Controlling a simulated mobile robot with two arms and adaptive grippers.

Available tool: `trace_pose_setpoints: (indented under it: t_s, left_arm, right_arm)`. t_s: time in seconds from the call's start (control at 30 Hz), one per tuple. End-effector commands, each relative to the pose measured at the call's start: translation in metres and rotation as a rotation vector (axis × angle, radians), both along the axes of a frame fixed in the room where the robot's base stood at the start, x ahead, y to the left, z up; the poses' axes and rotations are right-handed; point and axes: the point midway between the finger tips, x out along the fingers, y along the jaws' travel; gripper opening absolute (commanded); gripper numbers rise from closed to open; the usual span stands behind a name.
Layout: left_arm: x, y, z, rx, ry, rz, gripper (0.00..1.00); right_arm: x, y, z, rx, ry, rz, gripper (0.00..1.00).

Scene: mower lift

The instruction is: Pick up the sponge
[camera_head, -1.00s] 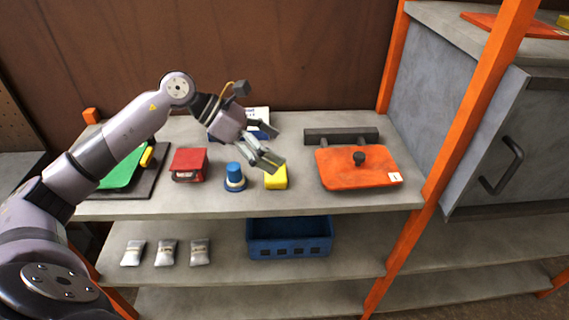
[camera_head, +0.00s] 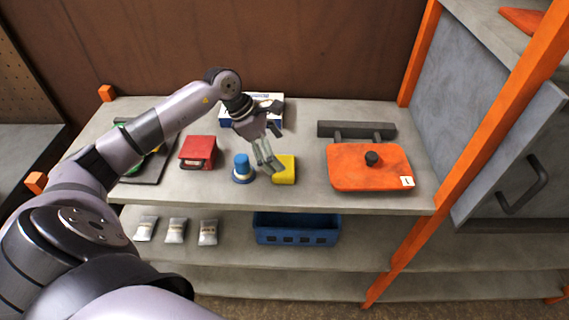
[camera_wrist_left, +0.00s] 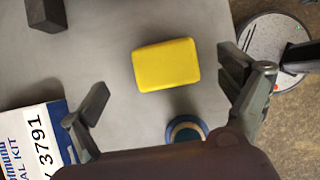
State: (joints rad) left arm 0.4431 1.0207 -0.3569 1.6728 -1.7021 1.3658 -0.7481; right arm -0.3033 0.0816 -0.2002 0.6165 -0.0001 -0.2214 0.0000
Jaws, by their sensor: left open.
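The sponge (camera_head: 285,170) is a yellow block on the upper shelf board, just right of a blue knobbed item. It also shows in the left wrist view (camera_wrist_left: 166,65), lying flat beyond and between the two fingers. My left gripper (camera_head: 273,137) is open and empty, above and just behind the sponge in the head view. In the left wrist view the open fingers of my left gripper (camera_wrist_left: 168,95) stand wide to either side, and neither touches the sponge. My right gripper is not in view.
A blue round item (camera_head: 242,168) stands close left of the sponge. A red box (camera_head: 198,152) is further left, a white-and-blue kit box (camera_head: 268,101) behind, and an orange plate with a black knob (camera_head: 350,177) to the right. A blue crate (camera_head: 296,230) sits below.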

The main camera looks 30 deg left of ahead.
Motion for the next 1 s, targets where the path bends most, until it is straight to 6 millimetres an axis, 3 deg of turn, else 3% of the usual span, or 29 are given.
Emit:
trace_pose_setpoints:
  t_s: [0.07, 0.17, 0.33, 0.5, 0.77, 1.0]
  left_arm:
    - [0.001, -0.002, -0.004, 0.0, 0.001, 0.0, 0.94]
    - [0.001, -0.004, -0.009, -0.001, 0.001, -0.001, 0.94]
    - [0.001, -0.011, -0.03, -0.005, 0.006, 0.0, 0.94]
    - [0.007, -0.019, -0.049, -0.003, 0.001, 0.0, 0.94]
    - [0.008, -0.019, -0.055, 0.0, 0.0, -0.001, 0.94]
    - [0.008, -0.019, -0.054, 0.0, 0.0, -0.001, 0.8]
  right_arm:
    - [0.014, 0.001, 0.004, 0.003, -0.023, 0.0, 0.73]
    - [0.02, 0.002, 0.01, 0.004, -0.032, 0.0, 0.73]
    - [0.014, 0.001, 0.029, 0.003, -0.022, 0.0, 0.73]
    - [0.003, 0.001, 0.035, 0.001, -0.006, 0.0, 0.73]
    - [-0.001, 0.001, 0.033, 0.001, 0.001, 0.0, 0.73]
    - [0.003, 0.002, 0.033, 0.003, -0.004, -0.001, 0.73]
